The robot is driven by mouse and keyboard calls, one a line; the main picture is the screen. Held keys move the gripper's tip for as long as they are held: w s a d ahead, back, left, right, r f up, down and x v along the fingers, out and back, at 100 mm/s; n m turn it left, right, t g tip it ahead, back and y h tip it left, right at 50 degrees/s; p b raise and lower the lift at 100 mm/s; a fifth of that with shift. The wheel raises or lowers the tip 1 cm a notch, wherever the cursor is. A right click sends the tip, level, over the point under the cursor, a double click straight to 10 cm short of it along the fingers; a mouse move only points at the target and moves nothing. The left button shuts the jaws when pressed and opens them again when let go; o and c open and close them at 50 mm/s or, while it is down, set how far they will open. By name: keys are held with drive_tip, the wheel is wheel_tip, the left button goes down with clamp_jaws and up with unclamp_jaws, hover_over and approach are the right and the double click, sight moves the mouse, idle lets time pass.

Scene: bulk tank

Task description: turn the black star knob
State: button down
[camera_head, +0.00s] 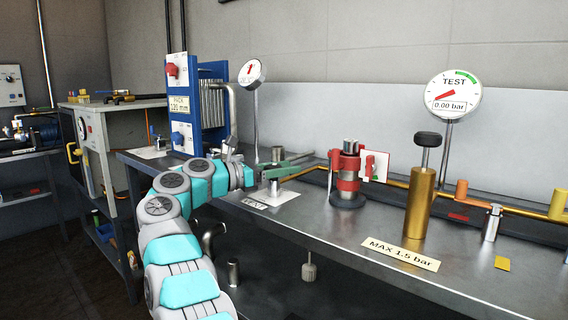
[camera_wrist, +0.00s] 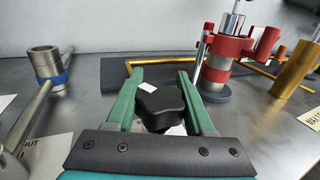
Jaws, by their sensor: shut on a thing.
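The black star knob (camera_wrist: 162,108) shows in the wrist view, low in the middle, between the two green fingers of my gripper (camera_wrist: 161,76). My gripper is shut on the knob, with the fingers along its left and right sides and their tips reaching past it. A small white mark lies on the knob's top. In the head view my gripper (camera_head: 290,167) is over the bench at the middle, and I cannot make out the knob there.
A red-clamped cylinder (camera_head: 348,174) stands close to the right of my gripper. A brass pump (camera_head: 420,203) and a TEST gauge (camera_head: 452,95) stand farther right. A blue plate-pack frame (camera_head: 207,108) stands at the back left. A copper-coloured pipe (camera_head: 398,184) runs along behind. The bench front (camera_head: 330,228) is mostly clear.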

idle(0.7)
drive_tip(key=shift+c, duration=1.4)
unclamp_jaws()
drive_tip(key=v, duration=0.6)
drive_tip(key=shift+r+p, duration=0.1)
drive_tip(key=shift+p, duration=0.25)
drive_tip(key=shift+v, duration=0.9)
drive_tip(key=shift+w, duration=0.1)
